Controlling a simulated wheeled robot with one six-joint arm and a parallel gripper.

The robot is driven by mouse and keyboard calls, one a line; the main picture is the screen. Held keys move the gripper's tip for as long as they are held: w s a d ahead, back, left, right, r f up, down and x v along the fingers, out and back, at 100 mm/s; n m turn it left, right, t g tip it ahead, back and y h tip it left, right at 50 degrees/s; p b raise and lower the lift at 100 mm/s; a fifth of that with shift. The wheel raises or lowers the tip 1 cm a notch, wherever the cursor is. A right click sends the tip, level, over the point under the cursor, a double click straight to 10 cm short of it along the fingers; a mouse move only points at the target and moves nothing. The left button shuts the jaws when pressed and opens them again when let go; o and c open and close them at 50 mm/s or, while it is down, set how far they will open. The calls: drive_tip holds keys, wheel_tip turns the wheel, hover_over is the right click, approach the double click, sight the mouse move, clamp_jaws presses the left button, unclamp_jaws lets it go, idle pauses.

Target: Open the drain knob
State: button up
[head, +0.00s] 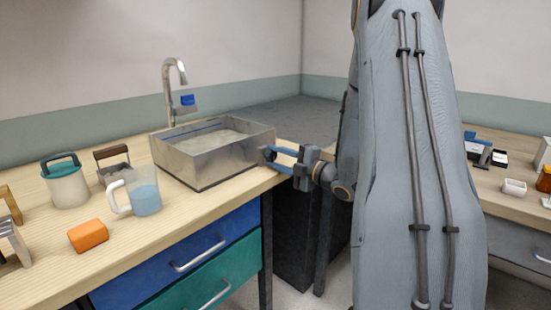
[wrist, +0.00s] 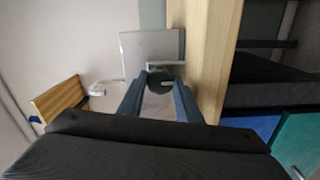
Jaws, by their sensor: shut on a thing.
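The metal sink basin (head: 205,167) sits on the wooden counter, with a dark round drain knob (wrist: 160,77) on its near side in the wrist view. My gripper (head: 270,155) reaches the basin's right side from the right. In the wrist view, my gripper (wrist: 159,88) has its two blue fingers on either side of the knob, shut on it. In the head view the fingers mostly hide the knob. I cannot tell how far the knob is turned.
A tap (head: 172,85) with a blue part stands behind the basin. A jug of blue liquid (head: 146,200), an orange block (head: 88,236) and a lidded teal-topped pot (head: 66,182) stand left on the counter. Drawers (head: 190,255) lie below. A second counter (head: 515,200) holds small items at right.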

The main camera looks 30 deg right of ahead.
drive_tip(key=o, duration=1)
drive_tip(key=shift+o, duration=0.2)
drive_tip(key=shift+m, duration=0.3)
